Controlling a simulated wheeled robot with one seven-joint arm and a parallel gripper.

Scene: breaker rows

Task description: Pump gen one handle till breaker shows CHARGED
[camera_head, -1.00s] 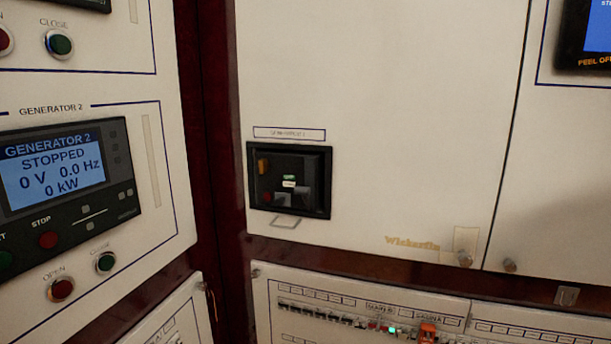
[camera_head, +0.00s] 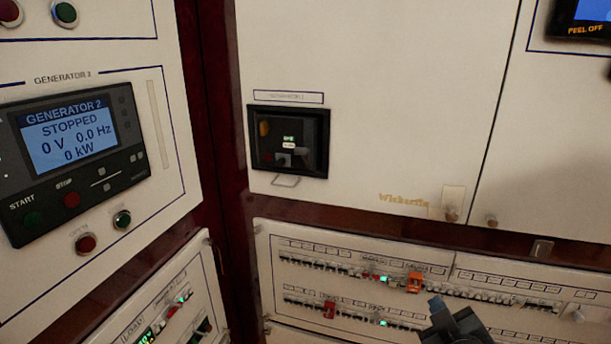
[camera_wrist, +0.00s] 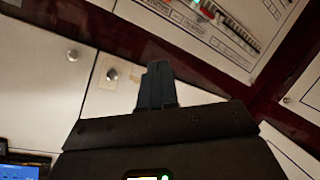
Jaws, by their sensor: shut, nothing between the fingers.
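A dark-framed breaker (camera_head: 289,142) is set in the white cabinet door in the head view, under a label plate too blurred to read. A small lit green and white indicator shows inside it; its words are too small to read. A thin wire-like handle (camera_head: 286,181) sticks out below the frame. My gripper (camera_head: 435,303) is at the bottom right of the head view, well apart from the breaker and lower than it. In the wrist view my gripper (camera_wrist: 158,68) has its blue-grey fingers shut together with nothing between them.
A Generator 2 panel (camera_head: 75,150) on the left reads STOPPED, 0 V, 0.0 Hz, 0 kW. Below the breaker is a panel of small breaker rows (camera_head: 350,265) with orange and red pieces. Round knobs (camera_head: 451,215) sit low on the cabinet doors.

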